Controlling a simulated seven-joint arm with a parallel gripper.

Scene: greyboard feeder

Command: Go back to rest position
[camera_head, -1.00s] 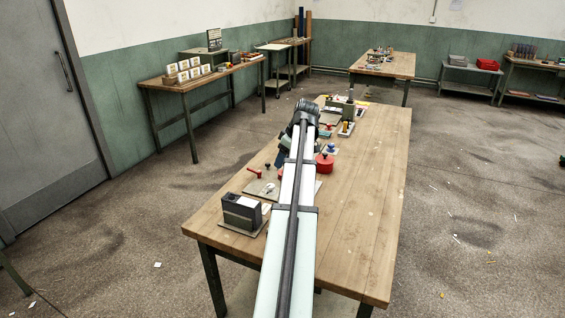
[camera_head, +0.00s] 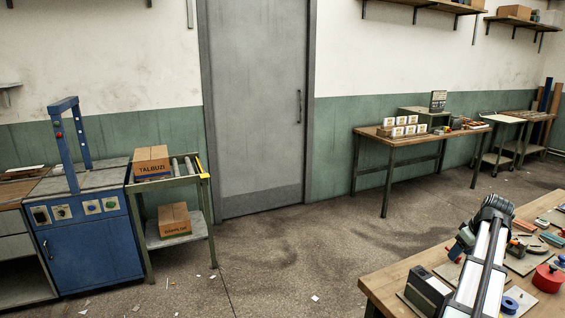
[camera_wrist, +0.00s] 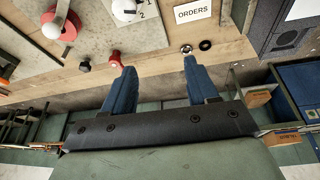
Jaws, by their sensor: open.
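My gripper (camera_wrist: 159,64) is open and empty in the wrist view, its two blue fingers well apart. The fingers point toward a wooden bench top (camera_wrist: 235,52), with nothing between them. In the head view my arm reaches over the workbench (camera_head: 388,277) at the lower right. A small blue part of the gripper (camera_head: 460,243) shows beside the arm's end, and the arm hides the rest. In the wrist view a red knob (camera_wrist: 115,58) is close to the left finger. A metal ring (camera_wrist: 186,49) and a black ring (camera_wrist: 205,45) are close to the right finger.
A dark box (camera_head: 428,288) and a red round pot (camera_head: 548,278) stand on the workbench near my arm. A blue machine (camera_head: 95,250) and a roller stand (camera_head: 205,205) with cartons are at the left. The floor (camera_head: 300,260) between is mostly open.

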